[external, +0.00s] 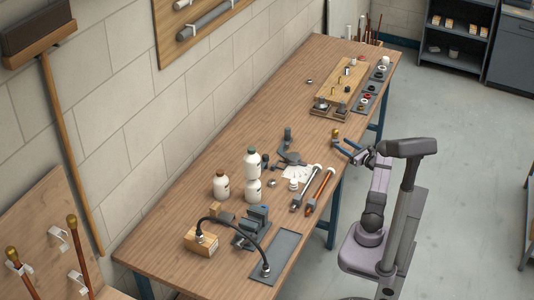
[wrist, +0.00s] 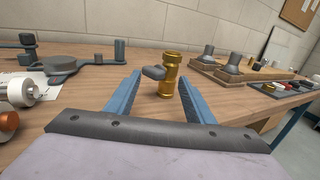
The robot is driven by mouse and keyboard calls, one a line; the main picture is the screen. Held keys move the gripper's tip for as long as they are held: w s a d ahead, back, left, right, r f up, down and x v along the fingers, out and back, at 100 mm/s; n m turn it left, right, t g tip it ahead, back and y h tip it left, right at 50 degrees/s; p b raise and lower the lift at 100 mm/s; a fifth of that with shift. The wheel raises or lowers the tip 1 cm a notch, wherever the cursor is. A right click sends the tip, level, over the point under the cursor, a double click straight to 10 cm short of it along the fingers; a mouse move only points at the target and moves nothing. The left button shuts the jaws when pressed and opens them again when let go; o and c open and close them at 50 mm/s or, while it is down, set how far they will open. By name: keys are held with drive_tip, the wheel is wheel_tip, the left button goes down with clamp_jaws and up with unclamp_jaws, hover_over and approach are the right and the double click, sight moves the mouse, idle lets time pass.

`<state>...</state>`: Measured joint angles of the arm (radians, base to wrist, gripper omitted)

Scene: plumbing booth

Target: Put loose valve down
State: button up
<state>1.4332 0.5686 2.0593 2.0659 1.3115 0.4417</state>
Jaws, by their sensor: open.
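The loose valve (wrist: 170,75) is a brass body with a grey handle pointing left. In the wrist view it stands upright on the wooden bench. It also shows small in the external view (external: 335,134), close to the tips of my gripper. My gripper (wrist: 161,88) is open, with one blue finger on each side of the valve and a gap between each finger and the valve. In the external view my gripper (external: 346,146) reaches in over the right edge of the bench.
Left of the valve are a grey tool with a round base (wrist: 78,66) and a white cylinder (wrist: 36,90). To the right are grey fittings on a wooden block (wrist: 232,70) and a parts tray (wrist: 284,90). Bare wood (external: 275,125) lies left of the valve in the external view.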

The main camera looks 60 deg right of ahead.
wheel_tip(320, 180, up, 17)
drive_tip(key=n+g+h+p, duration=0.3)
drive_tip(key=n+g+p, duration=0.75)
drive_tip(key=n, duration=1.15)
approach(335, 133)
wheel_tip(335, 133, up, 3)
drive_tip(key=d, duration=0.3)
drive_tip(key=f+n, duration=0.1)
drive_tip(key=f, duration=0.1)
drive_tip(key=w+f+n+h, duration=0.1)
drive_tip(key=f+n, duration=0.1)
drive_tip(key=w+f+n+h+p, duration=0.1)
drive_tip(key=f+n, duration=0.1)
drive_tip(key=shift+g, duration=0.25)
drive_tip(key=shift+p+x, duration=1.2)
drive_tip(key=shift+x, duration=2.45)
